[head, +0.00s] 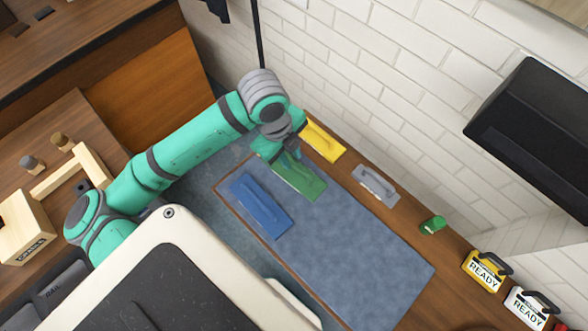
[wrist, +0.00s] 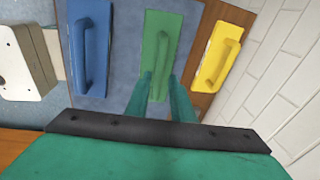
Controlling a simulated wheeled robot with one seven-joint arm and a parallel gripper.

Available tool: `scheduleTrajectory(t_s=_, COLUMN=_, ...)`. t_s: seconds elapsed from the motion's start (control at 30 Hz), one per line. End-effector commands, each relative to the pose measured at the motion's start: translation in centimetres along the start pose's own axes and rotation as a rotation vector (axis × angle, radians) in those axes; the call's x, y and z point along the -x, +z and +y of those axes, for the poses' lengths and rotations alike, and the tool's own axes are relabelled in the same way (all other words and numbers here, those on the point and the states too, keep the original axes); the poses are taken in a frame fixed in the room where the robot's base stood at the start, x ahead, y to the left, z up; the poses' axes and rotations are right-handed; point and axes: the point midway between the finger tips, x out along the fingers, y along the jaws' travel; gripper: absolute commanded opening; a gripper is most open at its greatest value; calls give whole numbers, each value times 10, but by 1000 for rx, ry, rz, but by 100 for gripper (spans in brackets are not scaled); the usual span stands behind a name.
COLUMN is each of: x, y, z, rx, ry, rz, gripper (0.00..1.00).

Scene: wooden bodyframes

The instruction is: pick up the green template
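The green template (head: 301,182) is a flat plate with a raised handle, lying on the blue-grey mat (head: 350,250). In the wrist view the green template (wrist: 178,30) is in the middle, its handle (wrist: 161,62) running lengthwise. My gripper (wrist: 161,80) is open, with one finger on each side of the handle's near end. I cannot tell whether the fingers touch it. In the head view my gripper (head: 286,163) is over the template's upper left part and hides some of it.
A blue template (head: 262,206) lies left of the green one, and a yellow one (head: 323,141) lies on the wood by the brick wall. A grey template (head: 376,186), a green item (head: 432,225) and READY containers (head: 486,270) line the wall. The mat's lower right is clear.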

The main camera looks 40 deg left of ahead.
Motion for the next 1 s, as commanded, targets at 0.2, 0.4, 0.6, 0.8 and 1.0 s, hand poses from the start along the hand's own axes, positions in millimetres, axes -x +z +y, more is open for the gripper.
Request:
scheduleTrajectory(t_s=0.2, x=-15, y=-1, z=0, rx=0, ry=0, rz=2, gripper=22)
scheduleTrajectory(t_s=0.4, x=-43, y=-2, z=1, rx=1, ry=0, rz=3, gripper=22)
scheduleTrajectory(t_s=0.6, x=-57, y=-1, z=1, rx=1, ry=-1, rz=0, gripper=22)
scheduleTrajectory(t_s=0.8, x=-57, y=-1, z=1, rx=0, ry=-1, rz=-1, gripper=22)
scheduleTrajectory(t_s=1.0, x=-57, y=-1, z=1, rx=0, ry=-1, rz=-1, gripper=0)
